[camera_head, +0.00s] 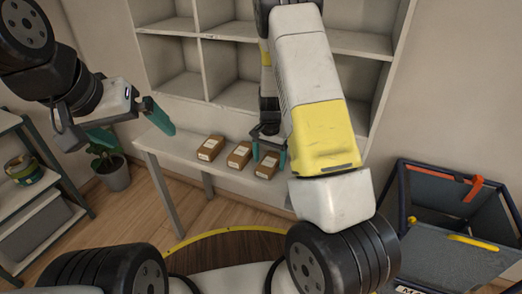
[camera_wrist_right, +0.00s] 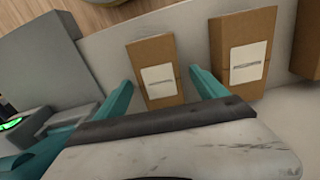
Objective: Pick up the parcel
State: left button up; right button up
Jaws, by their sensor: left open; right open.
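Three brown cardboard parcels with white labels lie in a row on a pale bench: a left one (camera_head: 210,148), a middle one (camera_head: 239,155) and a right one (camera_head: 267,169). My right gripper (camera_head: 269,160) is open above the right parcel. In the right wrist view, its teal fingers (camera_wrist_right: 162,77) stand on either side of that parcel (camera_wrist_right: 155,55), apart from each other. Whether they touch it I cannot tell. The middle parcel (camera_wrist_right: 242,50) is just beside the right-hand finger there. My left gripper (camera_head: 138,138) is open and empty, left of the bench.
The bench (camera_head: 170,152) stands before a pale cubby shelf (camera_head: 180,55). A dark open bin (camera_head: 440,190) with an orange strap on its rim stands at right. A potted plant (camera_head: 112,172) and a grey rack (camera_head: 30,200) are at left. Floor shows between rack and bench.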

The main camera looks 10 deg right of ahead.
jog(key=shift+f, duration=0.2)
jog(key=c, duration=1.4)
jog(key=shift+c, duration=0.2)
jog(key=shift+r, duration=0.15)
